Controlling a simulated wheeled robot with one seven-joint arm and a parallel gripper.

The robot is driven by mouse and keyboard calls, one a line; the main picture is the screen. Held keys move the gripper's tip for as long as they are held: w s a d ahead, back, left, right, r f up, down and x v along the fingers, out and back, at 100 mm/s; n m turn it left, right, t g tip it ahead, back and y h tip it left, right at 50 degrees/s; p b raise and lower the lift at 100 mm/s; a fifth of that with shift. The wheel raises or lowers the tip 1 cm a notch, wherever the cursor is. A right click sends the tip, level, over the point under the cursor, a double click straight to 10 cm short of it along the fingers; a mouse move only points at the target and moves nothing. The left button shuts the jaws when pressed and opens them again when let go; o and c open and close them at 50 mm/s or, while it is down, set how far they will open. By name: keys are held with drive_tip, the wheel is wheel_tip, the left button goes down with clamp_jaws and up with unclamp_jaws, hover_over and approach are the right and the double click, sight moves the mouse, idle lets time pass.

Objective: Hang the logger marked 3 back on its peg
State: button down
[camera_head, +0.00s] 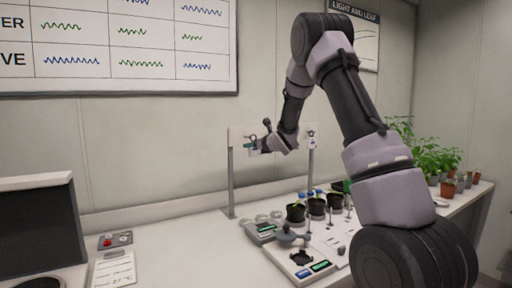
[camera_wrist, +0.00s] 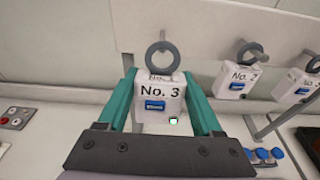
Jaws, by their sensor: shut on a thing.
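The logger marked No. 3 (camera_wrist: 158,97) is a white box with a blue display, a green light and a grey ring (camera_wrist: 162,57) on top. My gripper (camera_wrist: 163,84) is shut on its sides with green fingers and holds it upright. The ring is in front of the pale board (camera_wrist: 205,30); I see no peg through it and cannot tell whether they touch. In the head view my gripper (camera_head: 254,147) is at the left end of the board (camera_head: 236,133), and the logger there is too small to make out.
The logger marked No. 2 (camera_wrist: 237,80) hangs by its ring on a peg to the right, with another logger (camera_wrist: 298,84) beyond it. A post (camera_head: 230,180) supports the board. Below are black pots (camera_head: 296,213), blue-capped vials and a white tray (camera_head: 337,262).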

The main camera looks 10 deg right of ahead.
drive_tip(key=shift+x, duration=2.35)
drive_tip(key=shift+w+r, duration=0.15)
drive_tip(key=shift+r, duration=0.05)
unclamp_jaws()
